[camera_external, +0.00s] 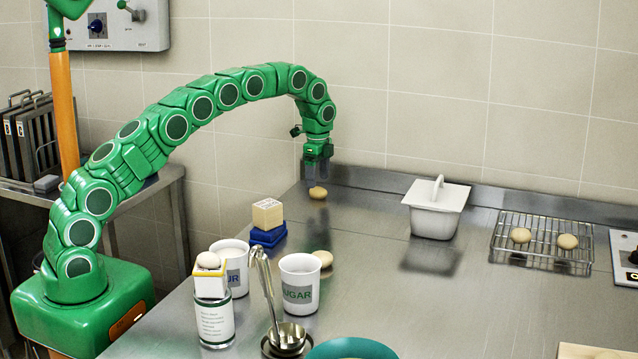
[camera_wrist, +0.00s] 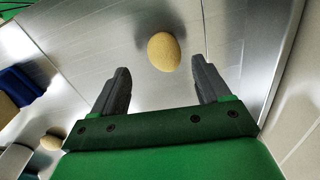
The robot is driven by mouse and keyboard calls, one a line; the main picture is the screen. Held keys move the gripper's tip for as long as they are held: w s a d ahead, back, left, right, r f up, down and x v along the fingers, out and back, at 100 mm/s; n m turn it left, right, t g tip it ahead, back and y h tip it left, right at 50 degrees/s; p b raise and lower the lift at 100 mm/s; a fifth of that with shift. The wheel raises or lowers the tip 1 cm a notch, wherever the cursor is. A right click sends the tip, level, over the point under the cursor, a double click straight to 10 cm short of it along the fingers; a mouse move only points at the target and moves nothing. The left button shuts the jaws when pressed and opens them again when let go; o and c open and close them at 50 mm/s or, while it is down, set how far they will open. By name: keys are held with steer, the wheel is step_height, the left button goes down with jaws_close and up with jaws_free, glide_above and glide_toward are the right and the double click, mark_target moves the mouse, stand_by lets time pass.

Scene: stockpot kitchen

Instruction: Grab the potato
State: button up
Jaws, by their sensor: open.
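A round tan potato (camera_external: 318,192) lies on the steel counter near the back wall. My gripper (camera_external: 317,165) is above it, pointing down, with the jaws apart. In the wrist view the potato (camera_wrist: 164,52) lies just beyond the fingertips, roughly centred across the gap between the two dark fingers (camera_wrist: 160,75). Nothing is held. Whether the fingers touch it cannot be told, but they look apart from it. Another similar tan piece (camera_external: 322,258) lies on the counter behind the sugar cup; a similar one shows in the wrist view (camera_wrist: 52,141).
A pale block on a blue base (camera_external: 268,235) stands left of the potato. Cups (camera_external: 299,285), a can (camera_external: 214,318) and a ladle (camera_external: 266,290) stand in front. A white lidded container (camera_external: 434,215) and a wire rack (camera_external: 543,240) with two tan pieces are at right. The wall is close behind.

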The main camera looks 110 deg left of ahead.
mark_target(319, 188)
steer(key=shift+w+a+f, duration=0.1)
steer(key=shift+a+f, duration=0.05)
steer(key=shift+f, duration=1.05)
steer(key=shift+a+f, duration=0.1)
steer(key=shift+f, duration=1.05)
steer(key=c, duration=1.1)
